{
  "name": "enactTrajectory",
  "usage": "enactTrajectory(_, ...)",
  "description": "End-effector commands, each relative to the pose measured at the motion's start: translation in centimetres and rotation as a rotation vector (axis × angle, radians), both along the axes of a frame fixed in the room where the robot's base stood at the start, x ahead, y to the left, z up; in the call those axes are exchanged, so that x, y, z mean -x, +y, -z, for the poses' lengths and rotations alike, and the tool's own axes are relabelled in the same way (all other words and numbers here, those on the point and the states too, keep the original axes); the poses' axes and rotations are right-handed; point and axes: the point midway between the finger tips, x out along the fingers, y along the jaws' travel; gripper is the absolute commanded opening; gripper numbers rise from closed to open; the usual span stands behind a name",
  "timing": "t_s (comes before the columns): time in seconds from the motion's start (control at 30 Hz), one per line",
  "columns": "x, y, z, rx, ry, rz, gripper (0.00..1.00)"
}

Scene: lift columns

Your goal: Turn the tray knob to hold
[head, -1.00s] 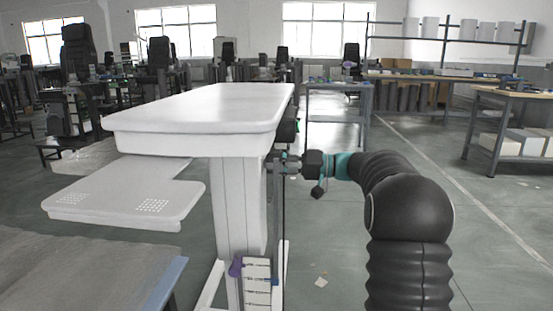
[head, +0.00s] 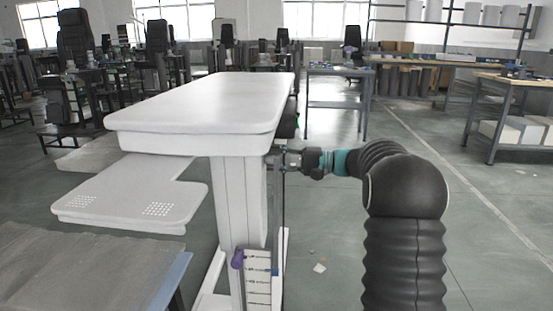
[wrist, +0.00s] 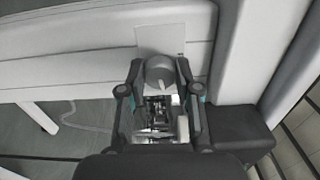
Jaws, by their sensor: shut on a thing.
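The tray knob (wrist: 160,72) is a round grey knob with a pale pointer line on its face. It sits in front of a light square plate (wrist: 161,38) on the white lift table's side. In the wrist view my gripper (wrist: 157,75) has a finger on each side of the knob and is shut on it. In the head view my gripper (head: 286,160) reaches in from the right, just under the tabletop; the knob cannot be made out there. I cannot read any marks around the knob.
The white tabletop (head: 200,105) overhangs beside my gripper, above a white column (head: 238,205). A lower white tray (head: 130,190) sticks out left. A black block (wrist: 240,130) is close to my gripper's right in the wrist view. Floor at the right is open.

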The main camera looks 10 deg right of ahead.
Motion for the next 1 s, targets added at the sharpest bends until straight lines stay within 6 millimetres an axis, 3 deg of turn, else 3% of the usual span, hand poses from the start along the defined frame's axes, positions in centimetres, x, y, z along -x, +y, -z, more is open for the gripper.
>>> enactTrajectory(0.3,0.0,0.0,0.0,-0.001,0.001,0.001,0.00)
enactTrajectory(0.33,0.0,0.0,0.0,-0.001,0.001,0.001,0.40)
enactTrajectory(0.4,0.0,0.0,0.0,-0.001,0.001,0.001,0.57)
enactTrajectory(0.77,0.1,-0.2,0.0,0.000,0.001,0.001,0.58)
enactTrajectory(1.0,1.0,-3.3,0.1,0.000,0.001,0.004,0.58)
